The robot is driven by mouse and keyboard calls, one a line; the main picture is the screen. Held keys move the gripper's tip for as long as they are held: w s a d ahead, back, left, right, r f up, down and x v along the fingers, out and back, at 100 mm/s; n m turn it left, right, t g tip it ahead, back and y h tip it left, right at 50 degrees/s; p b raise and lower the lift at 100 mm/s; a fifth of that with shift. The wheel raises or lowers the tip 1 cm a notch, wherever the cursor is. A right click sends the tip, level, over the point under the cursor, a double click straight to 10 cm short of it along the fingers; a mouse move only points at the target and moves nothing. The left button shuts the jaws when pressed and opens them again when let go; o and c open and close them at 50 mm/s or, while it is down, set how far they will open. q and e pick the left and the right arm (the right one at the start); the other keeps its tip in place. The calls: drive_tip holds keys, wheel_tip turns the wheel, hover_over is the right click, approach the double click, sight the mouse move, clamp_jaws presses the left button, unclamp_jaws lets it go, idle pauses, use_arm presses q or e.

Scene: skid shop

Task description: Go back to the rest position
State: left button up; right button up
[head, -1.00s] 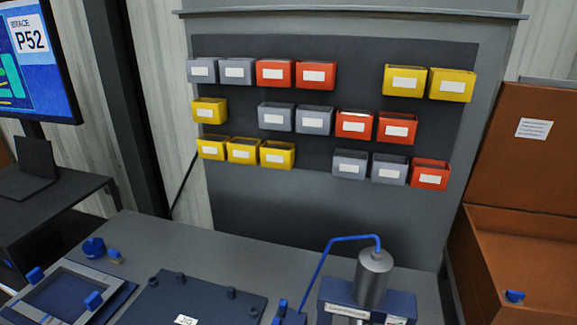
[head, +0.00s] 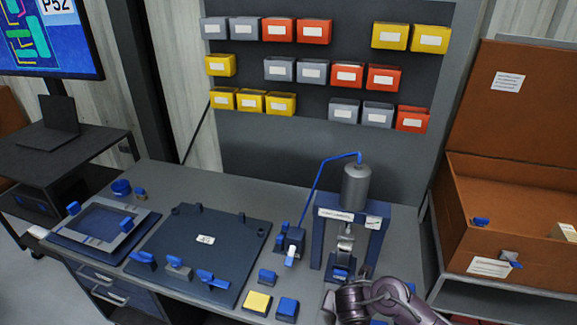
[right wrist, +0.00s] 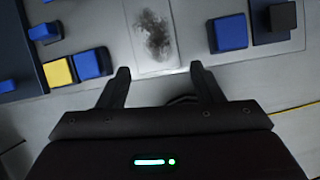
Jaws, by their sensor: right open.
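My right gripper (right wrist: 160,85) shows in the right wrist view with its two dark fingers apart and nothing between them. It hangs over the grey bench near its front edge, by a pale plate with a dark smudge (right wrist: 153,35). In the head view my right arm comes in at the bottom right, in front of the blue press (head: 347,225); its fingertips cannot be made out there. My left gripper is not in view.
The bench (head: 215,178) holds a dark plate with blue clamps (head: 200,255), a framed fixture (head: 103,222), a yellow block (head: 257,302) and a blue block (head: 287,309). Bins hang on the back panel (head: 290,150). An open brown crate (head: 450,215) stands at right.

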drive_tip(key=s+a+r+m+y, duration=0.2)
drive_tip(key=s+a+r+m, duration=0.45)
drive_tip(key=m, duration=0.65)
drive_tip(key=s+d+r+m+g+h, duration=0.1)
drive_tip(key=s+d+r+m, duration=0.4)
drive_tip(key=s+d+m, duration=0.9)
wheel_tip(320, 180, down, 40)
drive_tip(key=a+m+g+b, duration=0.2)
drive_tip(key=b, duration=0.6)
use_arm(q)
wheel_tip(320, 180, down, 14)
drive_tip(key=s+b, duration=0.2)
drive_tip(key=b, duration=0.3)
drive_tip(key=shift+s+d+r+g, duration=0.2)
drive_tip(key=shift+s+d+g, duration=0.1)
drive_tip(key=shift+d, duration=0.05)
use_arm(e)
drive_tip(key=s+d+f, duration=0.3)
drive_tip(key=s+f, duration=1.5)
drive_tip(key=f, duration=0.3)
drive_tip(key=shift+s+d+n+g, duration=0.2)
drive_tip(key=shift+s+n+g, duration=0.1)
drive_tip(key=shift+g, duration=0.1)
